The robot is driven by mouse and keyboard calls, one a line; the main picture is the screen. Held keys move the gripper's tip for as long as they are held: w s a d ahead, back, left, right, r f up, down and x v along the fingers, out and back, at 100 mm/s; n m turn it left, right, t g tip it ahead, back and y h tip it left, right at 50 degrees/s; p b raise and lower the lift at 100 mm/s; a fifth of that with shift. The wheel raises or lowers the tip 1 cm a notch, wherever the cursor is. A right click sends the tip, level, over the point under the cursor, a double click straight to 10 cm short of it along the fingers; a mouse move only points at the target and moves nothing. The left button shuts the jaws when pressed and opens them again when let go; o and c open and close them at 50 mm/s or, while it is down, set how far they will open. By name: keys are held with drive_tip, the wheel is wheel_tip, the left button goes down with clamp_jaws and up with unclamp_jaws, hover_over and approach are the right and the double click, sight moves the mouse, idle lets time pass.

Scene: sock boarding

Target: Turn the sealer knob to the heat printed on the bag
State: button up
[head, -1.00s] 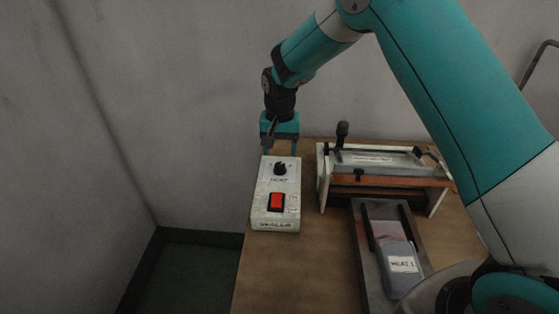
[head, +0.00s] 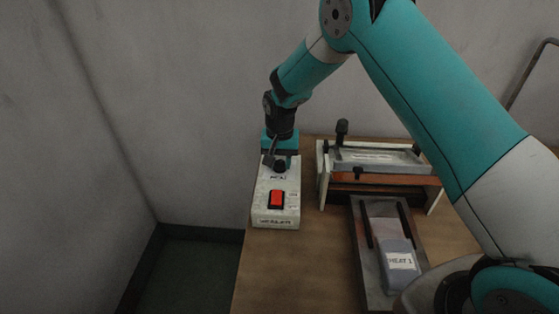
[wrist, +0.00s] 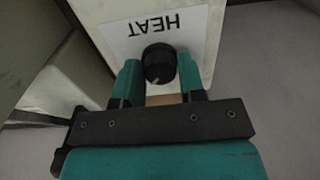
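The sealer control box (head: 262,205) is white, with a red switch (head: 277,200) and a black heat knob (head: 280,166) near its far end. In the wrist view the knob (wrist: 158,60) sits below the upside-down word HEAT, with a short pale mark at its lower edge. My gripper (wrist: 160,72) has one teal finger on each side of the knob, with no clear gap seen. The dial's numbers are hidden. The bag (head: 398,250) carries a white label reading HEAT 1 (head: 401,261).
The bag lies on a dark metal tray (head: 368,270) on the wooden table (head: 300,270). The bar sealer (head: 375,160) with a black handle stands right of the box. A grey wall is behind.

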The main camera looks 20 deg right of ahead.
sight(280, 162)
drive_tip(key=shift+n, duration=0.3)
drive_tip(key=n+b, duration=0.1)
drive_tip(key=n, duration=0.2)
drive_tip(key=shift+n, duration=0.4)
drive_tip(key=n, duration=0.4)
drive_tip(key=shift+n, duration=0.3)
drive_tip(key=n+b, duration=0.1)
drive_tip(key=n, duration=0.3)
drive_tip(key=shift+n, duration=0.3)
drive_tip(key=n, duration=0.4)
drive_tip(key=shift+w+r, duration=0.1)
drive_tip(key=o, duration=0.9)
wheel_tip(280, 162, up, 17)
drive_tip(key=shift+r+b, duration=0.15)
drive_tip(key=shift+b, duration=0.85)
